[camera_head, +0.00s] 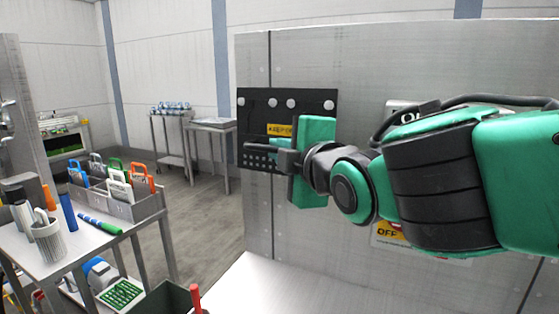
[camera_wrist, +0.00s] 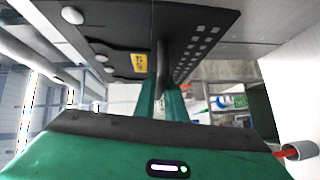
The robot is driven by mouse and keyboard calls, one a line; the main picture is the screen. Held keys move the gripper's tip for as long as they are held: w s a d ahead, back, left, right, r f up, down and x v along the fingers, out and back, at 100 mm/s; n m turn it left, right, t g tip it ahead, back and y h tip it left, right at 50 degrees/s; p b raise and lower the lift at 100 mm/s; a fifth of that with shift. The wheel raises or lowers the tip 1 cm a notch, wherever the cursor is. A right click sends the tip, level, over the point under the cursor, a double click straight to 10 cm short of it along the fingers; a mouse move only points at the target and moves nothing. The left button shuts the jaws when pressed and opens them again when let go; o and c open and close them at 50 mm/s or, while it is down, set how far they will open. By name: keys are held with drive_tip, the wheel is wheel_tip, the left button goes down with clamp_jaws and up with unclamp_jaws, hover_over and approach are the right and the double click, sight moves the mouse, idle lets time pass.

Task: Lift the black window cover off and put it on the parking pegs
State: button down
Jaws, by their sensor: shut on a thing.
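The black window cover (camera_head: 257,116) is a flat dark plate with a yellow label and a patch of small holes, upright at the left part of the steel panel. Several pale round studs or pegs show along its top edge; I cannot tell whether the cover hangs on them. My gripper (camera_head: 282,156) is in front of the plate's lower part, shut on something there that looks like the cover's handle. In the wrist view the cover (camera_wrist: 120,28) fills the top, and my gripper's fingers (camera_wrist: 167,80) meet a dark bar standing out from it. The grip is partly hidden.
The steel panel (camera_head: 360,75) stands behind my arm, with a warning sign partly hidden. At left a table holds a grey tray (camera_head: 138,208) of coloured padlock-like items, bottles and a cup. Two metal stands (camera_head: 210,124) are farther back. Floor lies open between.

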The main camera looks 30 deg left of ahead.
drive_tip(key=shift+s+d+f, duration=0.1)
drive_tip(key=shift+s+f, duration=0.05)
drive_tip(key=shift+f, duration=0.4)
drive_tip(key=shift+s+d+f, duration=0.1)
drive_tip(key=shift+f, duration=0.45)
drive_tip(key=shift+n+y, duration=0.3)
drive_tip(key=w, duration=0.6)
drive_tip(key=shift+w+a, duration=0.2)
drive_tip(key=shift+a, duration=0.1)
drive_tip(key=shift+w+a+r, duration=0.1)
drive_tip(key=shift+w+a, duration=0.1)
drive_tip(key=shift+w, duration=1)
idle(0.4)
drive_tip(key=shift+w, duration=0.3)
idle(0.5)
